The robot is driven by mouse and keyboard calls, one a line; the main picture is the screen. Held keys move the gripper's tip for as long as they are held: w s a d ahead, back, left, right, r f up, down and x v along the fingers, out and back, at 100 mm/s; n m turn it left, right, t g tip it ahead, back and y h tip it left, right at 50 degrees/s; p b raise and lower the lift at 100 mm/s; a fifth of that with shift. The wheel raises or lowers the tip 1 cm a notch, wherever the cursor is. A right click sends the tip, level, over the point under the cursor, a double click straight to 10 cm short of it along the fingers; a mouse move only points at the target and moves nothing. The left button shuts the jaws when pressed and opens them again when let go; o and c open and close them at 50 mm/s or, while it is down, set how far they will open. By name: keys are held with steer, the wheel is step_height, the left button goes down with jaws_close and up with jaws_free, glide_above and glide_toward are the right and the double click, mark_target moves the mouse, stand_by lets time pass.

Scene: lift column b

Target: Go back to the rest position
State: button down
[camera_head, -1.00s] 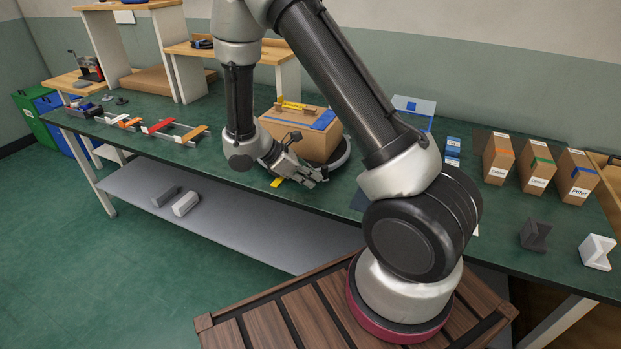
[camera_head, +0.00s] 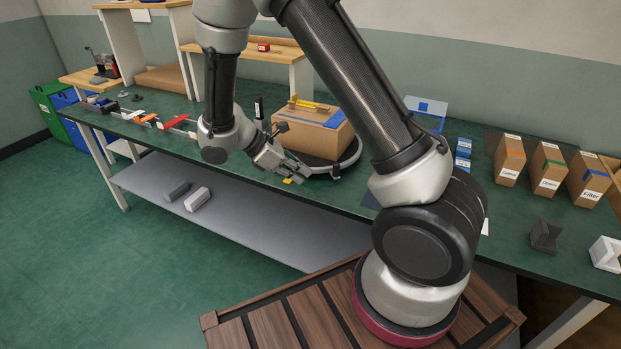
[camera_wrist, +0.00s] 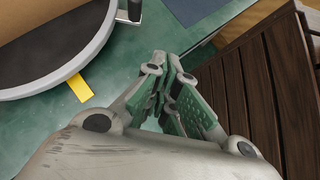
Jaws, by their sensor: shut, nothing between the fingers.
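My gripper (camera_head: 300,175) is at the front edge of the green bench (camera_head: 340,195), left of and in front of a cardboard box (camera_head: 318,130). In the wrist view my gripper (camera_wrist: 175,85) has its green-padded fingers together with nothing between them. The box has blue and yellow pieces on top and sits on a round turntable (camera_head: 350,160). The turntable rim also shows in the wrist view (camera_wrist: 70,68), apart from the fingers. A yellow marker (camera_wrist: 79,87) lies at the turntable's near edge.
Small brown boxes (camera_head: 547,168), a dark V-block (camera_head: 545,236) and a white one (camera_head: 606,254) stand at the right. Wooden shelves (camera_head: 250,52) rise behind. Clamps (camera_head: 160,121) lie at the left. A grey lower shelf (camera_head: 240,215) runs under the bench. Brown slats (camera_wrist: 262,85) show beside the fingers.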

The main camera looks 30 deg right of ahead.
steer(key=shift+s+a+r, duration=0.25)
steer(key=shift+a+r, duration=0.95)
steer(key=shift+r, duration=0.05)
steer(key=s+d+r+m+t+y, duration=0.3)
steer(key=s+d+r+m+y, duration=0.1)
steer(key=s+r+m, duration=0.3)
steer(key=s+d+r+m+t+y, duration=0.3)
steer(key=s+d+r+m, duration=0.4)
steer(key=s+r, duration=0.5)
step_height(320, 180, up, 4)
steer(key=shift+s+f+m+t+y, duration=0.15)
steer(key=shift+s+m+t+y, duration=0.15)
steer(key=shift+m+y, duration=0.45)
